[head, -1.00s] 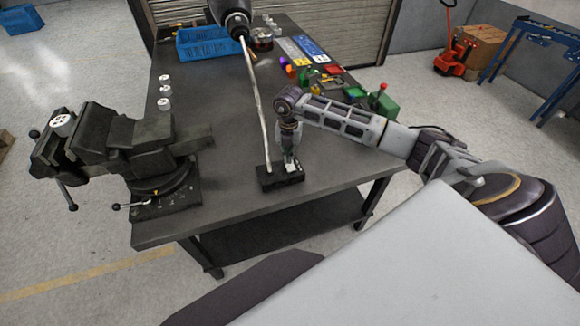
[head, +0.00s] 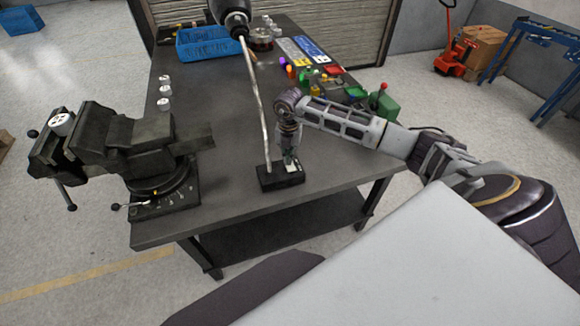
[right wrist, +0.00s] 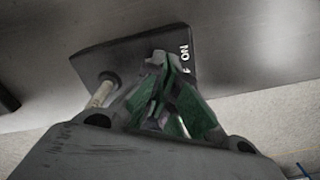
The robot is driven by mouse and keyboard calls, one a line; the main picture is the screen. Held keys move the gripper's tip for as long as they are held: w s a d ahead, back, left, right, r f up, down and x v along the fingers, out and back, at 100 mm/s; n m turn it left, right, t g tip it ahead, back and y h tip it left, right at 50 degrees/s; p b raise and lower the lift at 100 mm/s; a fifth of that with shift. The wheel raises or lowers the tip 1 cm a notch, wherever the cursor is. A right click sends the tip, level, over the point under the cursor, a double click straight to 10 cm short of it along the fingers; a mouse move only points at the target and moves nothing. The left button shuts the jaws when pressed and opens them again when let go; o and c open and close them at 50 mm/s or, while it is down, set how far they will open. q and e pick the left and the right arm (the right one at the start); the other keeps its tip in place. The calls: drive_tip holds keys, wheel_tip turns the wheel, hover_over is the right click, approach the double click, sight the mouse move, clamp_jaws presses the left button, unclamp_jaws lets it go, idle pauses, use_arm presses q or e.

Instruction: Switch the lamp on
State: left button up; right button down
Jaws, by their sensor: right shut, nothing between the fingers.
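The lamp stands near the front edge of the workbench. Its black base (head: 281,178) carries a thin pale pole (head: 258,97), which leans up to a dark lamp head (head: 231,12) at the top of the head view. My right gripper (head: 290,161) points down, shut and empty, at the right part of the base. In the right wrist view the closed fingertips (right wrist: 165,62) overlap the lamp base (right wrist: 120,57), beside white "ON" lettering. The fingers hide the switch, and contact is unclear. I cannot tell whether the lamp is lit. My left gripper is out of view.
A large dark vise (head: 130,150) is bolted at the bench's left front. White cylinders (head: 164,91) stand behind it. A blue crate (head: 203,44) and several small coloured parts lie at the back and right. Bare bench top (head: 215,110) surrounds the lamp base.

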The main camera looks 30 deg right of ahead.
drive_tip(key=shift+f+b, duration=0.45)
drive_tip(key=shift+f, duration=0.3)
idle(0.8)
drive_tip(key=shift+r, duration=0.15)
drive_tip(key=shift+r+p, duration=2.2)
drive_tip(key=shift+r, duration=1.2)
